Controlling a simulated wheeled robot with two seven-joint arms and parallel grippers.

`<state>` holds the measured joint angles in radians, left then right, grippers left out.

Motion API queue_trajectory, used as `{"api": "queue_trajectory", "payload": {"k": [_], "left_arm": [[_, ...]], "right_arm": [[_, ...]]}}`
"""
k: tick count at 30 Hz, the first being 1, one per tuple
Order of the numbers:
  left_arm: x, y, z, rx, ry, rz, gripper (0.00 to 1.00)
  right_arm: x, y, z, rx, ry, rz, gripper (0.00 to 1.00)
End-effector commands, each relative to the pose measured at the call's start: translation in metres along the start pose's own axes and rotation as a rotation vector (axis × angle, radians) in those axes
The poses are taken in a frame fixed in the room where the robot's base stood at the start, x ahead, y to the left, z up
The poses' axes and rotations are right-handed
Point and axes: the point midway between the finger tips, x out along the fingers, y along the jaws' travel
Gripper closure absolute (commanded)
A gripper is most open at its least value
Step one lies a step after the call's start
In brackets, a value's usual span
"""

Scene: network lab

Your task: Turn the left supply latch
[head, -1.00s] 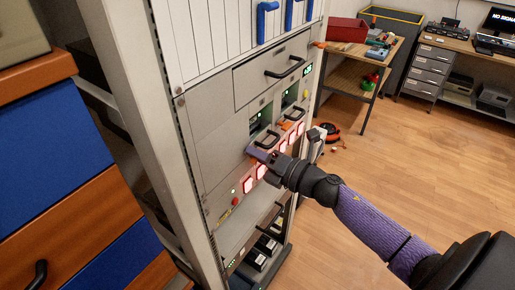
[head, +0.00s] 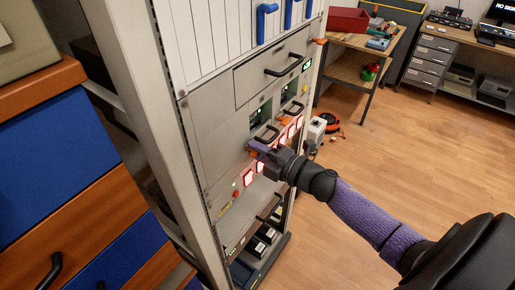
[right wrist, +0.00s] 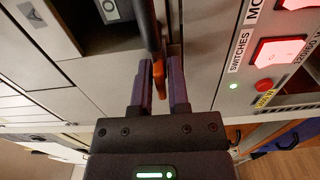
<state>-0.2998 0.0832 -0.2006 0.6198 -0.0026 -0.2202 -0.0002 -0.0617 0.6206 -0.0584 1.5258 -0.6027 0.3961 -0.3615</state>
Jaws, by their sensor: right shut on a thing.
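The left supply latch is a small orange lever (right wrist: 158,72) on the grey rack panel, beside a black pull handle (right wrist: 149,28) in the right wrist view. My right gripper (right wrist: 159,88) has one purple finger on each side of the lever and is shut on it. In the head view the right gripper (head: 258,148) reaches in from the lower right to the panel, and its fingers hide most of the lever. My left gripper is not in view.
Lit red switches (head: 248,177) line the panel just below the gripper; one switch (right wrist: 280,50) is close by on the right in the wrist view. Another orange latch (head: 285,119) sits farther along the rack. A blue-and-wood drawer cabinet (head: 55,150) stands left. The floor at right is open.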

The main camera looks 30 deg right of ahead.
Motion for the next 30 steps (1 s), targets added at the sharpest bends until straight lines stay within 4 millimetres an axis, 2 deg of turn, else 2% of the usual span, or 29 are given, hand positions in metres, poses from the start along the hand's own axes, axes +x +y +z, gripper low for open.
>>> {"api": "queue_trajectory", "payload": {"k": [10, 11, 15, 24, 26, 30], "left_arm": [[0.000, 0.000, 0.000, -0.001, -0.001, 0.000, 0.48], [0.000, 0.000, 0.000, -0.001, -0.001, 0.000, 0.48], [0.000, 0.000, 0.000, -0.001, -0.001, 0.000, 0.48], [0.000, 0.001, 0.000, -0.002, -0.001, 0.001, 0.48], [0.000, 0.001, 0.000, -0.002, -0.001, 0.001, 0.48], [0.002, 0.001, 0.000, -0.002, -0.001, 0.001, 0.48]], "right_arm": [[0.000, 0.000, 0.000, 0.003, -0.001, 0.000, 1.00], [0.000, 0.000, 0.000, 0.002, -0.001, 0.000, 0.75], [0.000, 0.000, 0.000, 0.002, -0.001, 0.000, 0.50], [-0.004, -0.001, 0.000, 0.002, -0.001, -0.002, 0.50], [-0.011, -0.002, 0.000, 0.003, -0.002, -0.003, 0.50], [-0.040, -0.003, 0.000, 0.004, -0.001, -0.005, 0.50]]}}
